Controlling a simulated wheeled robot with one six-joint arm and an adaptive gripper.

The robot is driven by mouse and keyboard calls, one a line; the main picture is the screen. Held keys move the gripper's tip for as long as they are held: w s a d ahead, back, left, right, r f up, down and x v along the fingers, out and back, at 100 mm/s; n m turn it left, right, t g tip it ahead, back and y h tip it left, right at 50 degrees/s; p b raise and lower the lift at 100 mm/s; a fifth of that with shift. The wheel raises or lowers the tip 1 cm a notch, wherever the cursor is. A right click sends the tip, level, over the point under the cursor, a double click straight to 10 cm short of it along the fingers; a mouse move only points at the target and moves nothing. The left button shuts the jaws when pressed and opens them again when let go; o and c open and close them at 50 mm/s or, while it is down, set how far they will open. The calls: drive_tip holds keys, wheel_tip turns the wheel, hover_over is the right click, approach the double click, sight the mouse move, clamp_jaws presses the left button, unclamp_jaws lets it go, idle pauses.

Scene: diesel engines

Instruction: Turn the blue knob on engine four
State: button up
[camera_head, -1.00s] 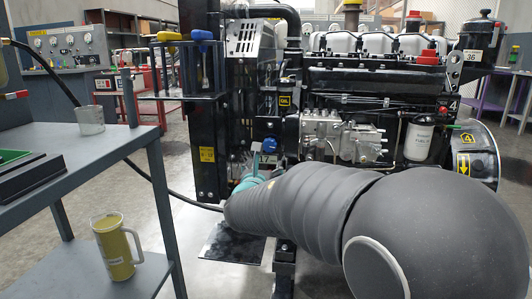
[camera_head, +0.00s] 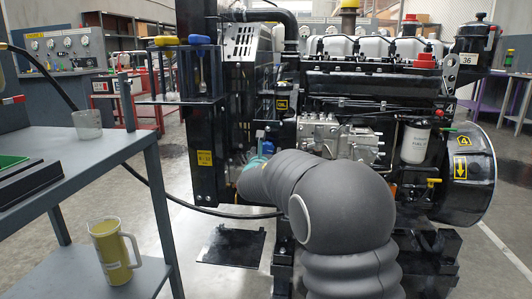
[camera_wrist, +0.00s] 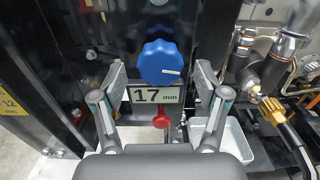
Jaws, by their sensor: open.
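In the wrist view my gripper (camera_wrist: 160,78) is open, with one finger on each side of the knob and gaps showing between. In the head view the knob (camera_head: 267,147) is partly hidden behind my arm, and the gripper's fingers are hidden too. The engine (camera_head: 370,85) bears a yellow 4 on its round housing (camera_head: 463,165).
A small red knob (camera_wrist: 161,121) sits just below the label. A brass fitting (camera_wrist: 272,110) and hoses are to the right. A grey bench (camera_head: 90,150) with a yellow jug (camera_head: 110,250) on its lower shelf stands at left. Screwdrivers (camera_head: 200,40) hang in a rack above.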

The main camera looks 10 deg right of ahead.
drive_tip(key=shift+w+d, duration=0.1)
drive_tip(key=shift+w, duration=0.15)
drive_tip(key=c, duration=1.2)
drive_tip(key=shift+o, duration=0.2)
drive_tip(key=shift+f+b, duration=0.1)
drive_tip(key=shift+b, duration=0.2)
